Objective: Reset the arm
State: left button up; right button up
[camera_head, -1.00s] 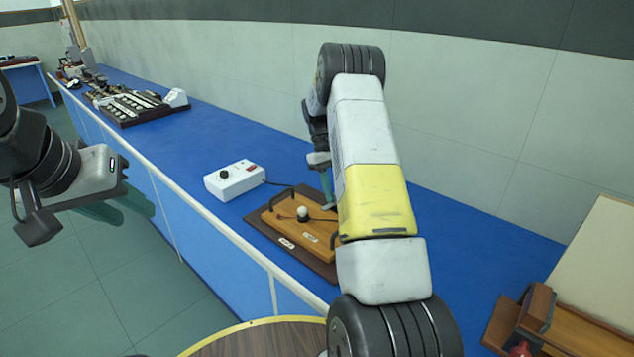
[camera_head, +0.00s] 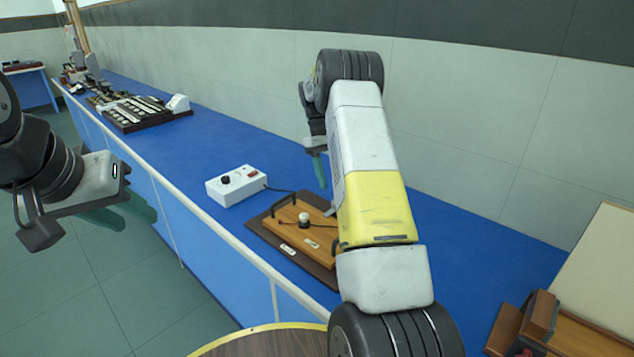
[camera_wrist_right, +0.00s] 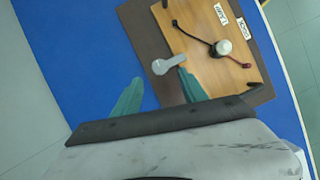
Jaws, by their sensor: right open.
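My left gripper (camera_head: 128,215) hangs at the left of the head view, off the bench's front edge. Its two green fingers show apart, with nothing seen between them. My right arm (camera_head: 370,170) reaches over the bench, and its gripper (camera_head: 318,168) points down, partly hidden behind the forearm. In the right wrist view the right gripper (camera_wrist_right: 158,78) is open and empty, its green fingers above the wooden apparatus board (camera_wrist_right: 200,55). A grey lever-like piece (camera_wrist_right: 168,64) on the board appears close to one fingertip; the fingers do not hold it.
The blue bench (camera_head: 230,145) runs along the wall. The board (camera_head: 295,230), with a white knob and black handles, lies beside a white control box (camera_head: 236,186). A dark apparatus (camera_head: 140,112) stands farther back. A wooden stand (camera_head: 540,315) is at lower right.

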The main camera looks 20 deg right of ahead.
jog(key=shift+w+r, duration=0.25)
jog(key=shift+r, duration=0.35)
jog(key=s+a+r+m+t+y, duration=0.1)
jog(key=s+a+r+t, duration=0.15)
jog(key=s+r, duration=0.45)
jog(key=s+a+r+t, duration=0.2)
jog(key=s+a+r, duration=0.25)
jog(key=r, duration=0.45)
jog(key=s+a+m+t+y, duration=0.1)
jog(key=s+a+t, duration=0.2)
jog(key=s, duration=0.7)
jog(key=s+a+r+t+y, duration=0.1)
jog(key=s+a+t, duration=0.2)
jog(key=s, duration=0.7)
jog(key=shift+s+a+r+m, duration=0.15)
jog(key=shift+s+a+m, duration=0.2)
jog(key=shift+a, duration=0.4)
jog(key=shift+w, duration=0.1)
